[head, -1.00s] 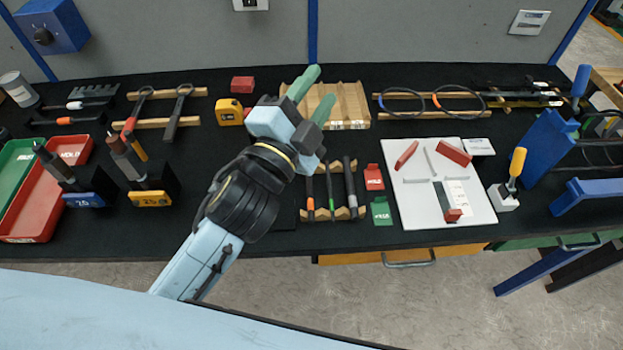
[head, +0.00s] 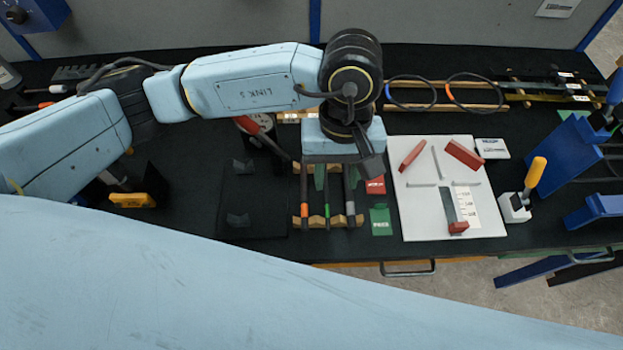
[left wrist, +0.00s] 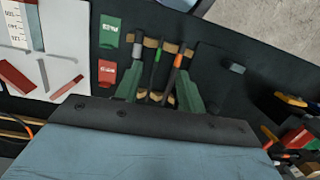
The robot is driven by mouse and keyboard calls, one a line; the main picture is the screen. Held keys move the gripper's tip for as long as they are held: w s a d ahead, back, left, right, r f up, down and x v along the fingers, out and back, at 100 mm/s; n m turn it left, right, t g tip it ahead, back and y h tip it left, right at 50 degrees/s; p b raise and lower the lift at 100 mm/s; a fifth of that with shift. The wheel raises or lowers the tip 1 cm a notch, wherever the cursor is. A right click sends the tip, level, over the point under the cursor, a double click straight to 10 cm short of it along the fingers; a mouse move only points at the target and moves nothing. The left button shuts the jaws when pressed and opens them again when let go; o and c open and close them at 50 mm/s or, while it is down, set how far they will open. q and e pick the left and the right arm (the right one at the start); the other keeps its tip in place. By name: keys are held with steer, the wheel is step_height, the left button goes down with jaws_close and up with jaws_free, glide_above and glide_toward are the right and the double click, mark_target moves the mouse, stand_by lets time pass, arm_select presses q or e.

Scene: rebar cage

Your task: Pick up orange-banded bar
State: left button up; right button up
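The orange-banded bar (head: 304,196) is the leftmost of three dark bars lying side by side on a wooden rack (head: 330,221) in the head view. Beside it are a green-banded bar (head: 326,212) and a grey-banded bar (head: 350,205). In the left wrist view the orange-banded bar (left wrist: 177,62) is on the right of the three. My left gripper (head: 336,176) is above the far part of the bars, pointing down. Its green fingers (left wrist: 158,84) are spread apart with nothing held. My right gripper is not in view.
A red card (head: 375,185) and a green card (head: 380,220) lie right of the rack. A white board (head: 410,220) with several blocks lies beyond them. A dark mat (head: 255,215) with small supports is on the left. Ringed cables (head: 470,108) lie at the back right.

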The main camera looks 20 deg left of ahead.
arm_select(q)
steer(key=w+a+t+y, duration=0.1)
steer(key=w+a+y, duration=0.1)
steer(key=w+a, duration=0.15)
glide_above(305, 192)
steer(key=d, duration=0.1)
step_height(305, 192, down, 6)
steer(key=shift+a+f+p, duration=0.2)
steer(key=shift+f+p, duration=0.25)
steer(key=shift+f, duration=1.2)
steer(key=shift+a+f+p, duration=0.15)
steer(key=shift+f+p, duration=0.25)
steer(key=shift+f, duration=1.25)
jaws_close()
